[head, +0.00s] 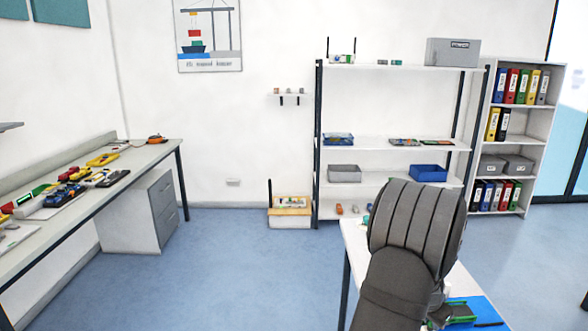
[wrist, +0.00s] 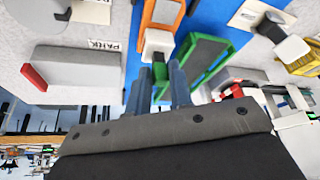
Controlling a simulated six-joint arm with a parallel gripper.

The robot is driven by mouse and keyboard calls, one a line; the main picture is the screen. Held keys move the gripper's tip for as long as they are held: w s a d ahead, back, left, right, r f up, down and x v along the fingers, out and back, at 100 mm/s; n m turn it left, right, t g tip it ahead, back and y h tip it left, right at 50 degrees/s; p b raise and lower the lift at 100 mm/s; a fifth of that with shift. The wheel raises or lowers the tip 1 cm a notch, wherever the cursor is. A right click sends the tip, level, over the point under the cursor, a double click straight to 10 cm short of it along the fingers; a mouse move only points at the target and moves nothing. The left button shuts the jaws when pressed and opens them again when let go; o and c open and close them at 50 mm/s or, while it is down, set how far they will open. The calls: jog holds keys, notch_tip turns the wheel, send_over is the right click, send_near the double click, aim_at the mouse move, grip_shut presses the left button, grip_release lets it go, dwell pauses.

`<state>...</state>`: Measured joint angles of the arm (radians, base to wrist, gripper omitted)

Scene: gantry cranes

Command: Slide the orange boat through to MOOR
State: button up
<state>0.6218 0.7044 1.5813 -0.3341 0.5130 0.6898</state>
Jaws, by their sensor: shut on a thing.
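In the wrist view the orange boat (wrist: 146,15), with a grey inside, lies on a blue strip (wrist: 213,18) at the top. A white block (wrist: 158,43) is at its near end. My gripper (wrist: 159,76) is shut on a small green piece (wrist: 160,71) just below that white block. I cannot tell whether the green piece belongs to the boat. A green-framed piece (wrist: 207,57) with a dark inside lies right of my fingers on the blue strip. No MOOR label is readable. In the head view my arm hides the boat and most of my gripper.
A grey block with a red end (wrist: 75,68) stands left of my fingers, beside a PARK label (wrist: 106,45). A yellow piece (wrist: 300,62) and white cards are at the right. In the head view, a side bench (head: 60,215) with coloured items stands left and shelves (head: 400,70) stand behind.

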jog(key=shift+a, duration=2.95)
jog(key=o, duration=0.7)
notch_tip(320, 180, up, 7)
jog(key=shift+f, duration=0.1)
notch_tip(320, 180, down, 6)
jog(key=shift+f, duration=0.25)
jog(key=shift+d+f, duration=0.25)
jog(key=shift+d, duration=0.45)
